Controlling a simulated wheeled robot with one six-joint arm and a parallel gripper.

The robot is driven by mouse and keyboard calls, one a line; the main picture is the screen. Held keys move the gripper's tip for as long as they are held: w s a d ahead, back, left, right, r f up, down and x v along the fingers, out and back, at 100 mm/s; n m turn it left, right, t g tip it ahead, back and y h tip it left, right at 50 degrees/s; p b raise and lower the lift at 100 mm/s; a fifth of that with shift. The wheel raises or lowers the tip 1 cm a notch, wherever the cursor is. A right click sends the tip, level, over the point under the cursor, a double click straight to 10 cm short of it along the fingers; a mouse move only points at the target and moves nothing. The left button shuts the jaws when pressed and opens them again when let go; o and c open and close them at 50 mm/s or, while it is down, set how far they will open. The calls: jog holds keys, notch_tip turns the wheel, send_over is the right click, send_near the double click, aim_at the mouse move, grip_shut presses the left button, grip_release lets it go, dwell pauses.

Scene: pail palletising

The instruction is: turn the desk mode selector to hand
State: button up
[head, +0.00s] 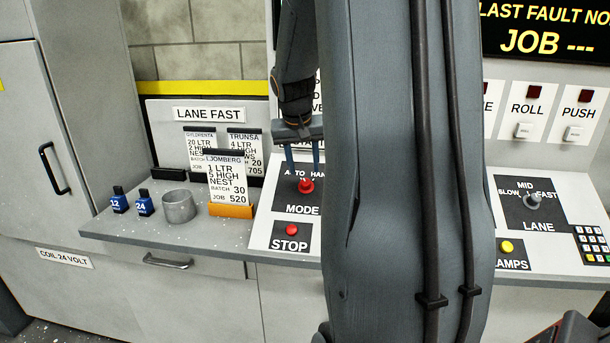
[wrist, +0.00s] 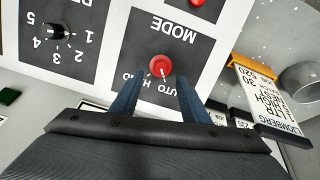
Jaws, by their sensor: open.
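The mode selector is a red knob (head: 306,185) on a dark MODE plate (head: 283,197), with AUTO and HAND lettered above it. It also shows in the wrist view (wrist: 160,66), where the panel appears upside down. My gripper (head: 303,168) points down over the plate with its two blue fingers apart. In the wrist view the fingers (wrist: 161,78) lie to either side of the knob's line, with visible gaps and the knob near their tips. I cannot tell which way the knob points, or how high the tips are above it.
A red STOP button (head: 291,230) sits just below the MODE plate. A numbered dial (wrist: 60,32) is beside it in the wrist view. The job card in an orange holder (head: 231,210) and a grey cup (head: 179,206) stand left. My arm hides the panel's middle in the head view.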

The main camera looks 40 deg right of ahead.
aim_at(307, 181)
jog(key=shift+p+x, duration=0.5)
jog(key=shift+x, duration=2.3)
jog(key=shift+a, duration=0.1)
jog(key=c, duration=1.1)
jog(key=shift+o, duration=0.2)
jog(key=shift+m+b, duration=0.3)
jog(key=shift+b, duration=0.1)
jog(key=m+b, duration=0.2)
jog(key=m, duration=0.1)
jog(key=shift+f, duration=0.1)
jog(key=m+b, duration=0.2)
jog(key=m, duration=0.1)
jog(key=shift+s+t, duration=0.1)
jog(key=shift+t, duration=0.3)
jog(key=m+b, duration=0.3)
jog(key=m, duration=0.3)
jog(key=shift+s+m+t+b, duration=0.15)
jog(key=shift+m+t+b, duration=0.2)
jog(key=shift+m+t, duration=0.05)
